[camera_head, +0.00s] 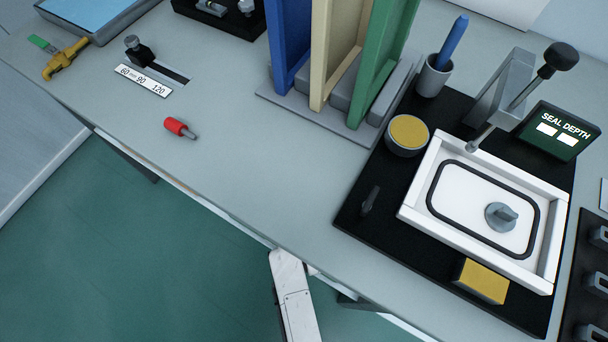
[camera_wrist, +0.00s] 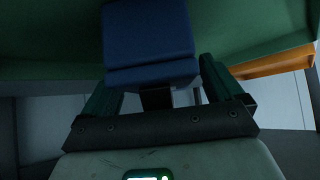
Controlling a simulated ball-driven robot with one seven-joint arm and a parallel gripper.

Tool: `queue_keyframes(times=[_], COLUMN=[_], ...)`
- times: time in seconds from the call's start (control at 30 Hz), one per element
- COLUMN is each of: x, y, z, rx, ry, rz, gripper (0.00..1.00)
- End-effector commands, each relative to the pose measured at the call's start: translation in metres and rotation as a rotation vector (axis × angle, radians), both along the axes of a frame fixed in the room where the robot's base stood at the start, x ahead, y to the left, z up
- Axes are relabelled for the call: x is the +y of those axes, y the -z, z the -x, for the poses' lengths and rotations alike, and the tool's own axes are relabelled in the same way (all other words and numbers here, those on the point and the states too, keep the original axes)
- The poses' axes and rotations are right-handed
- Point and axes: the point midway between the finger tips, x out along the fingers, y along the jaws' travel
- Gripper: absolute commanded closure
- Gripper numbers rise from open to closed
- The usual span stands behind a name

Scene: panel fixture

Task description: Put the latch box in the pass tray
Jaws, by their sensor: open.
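My gripper (camera_wrist: 160,68) shows in the wrist view, with its two dark fingers apart. A dark blue box-like block (camera_wrist: 148,35) lies between and beyond the fingers. I cannot tell whether it is the latch box or whether the fingers touch it. In the head view my gripper is out of sight; only a pale link of my arm shows at the table's front edge. A shallow blue tray with a grey rim (camera_head: 128,28) is cut off at the top left. It may be the pass tray, but no label shows. No thing in the head view is clearly the latch box.
The table (camera_head: 230,150) holds a red-handled piece (camera_head: 176,126), a slider scale (camera_head: 143,80), upright coloured panels (camera_head: 335,60) and a white seal frame (camera_head: 470,240) on a black mat. A yellow tool (camera_head: 65,58) lies near the blue tray. The middle left is mostly clear.

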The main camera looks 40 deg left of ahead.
Motion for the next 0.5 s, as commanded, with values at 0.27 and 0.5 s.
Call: queue_keyframes(times=[0.27,0.5], x=[-0.011,-0.035], y=[-0.017,-0.044], z=[0.007,0.021], rx=[0.000,0.001], ry=[0.001,0.001], rz=[-0.001,-0.001], gripper=[0.06,0.06])
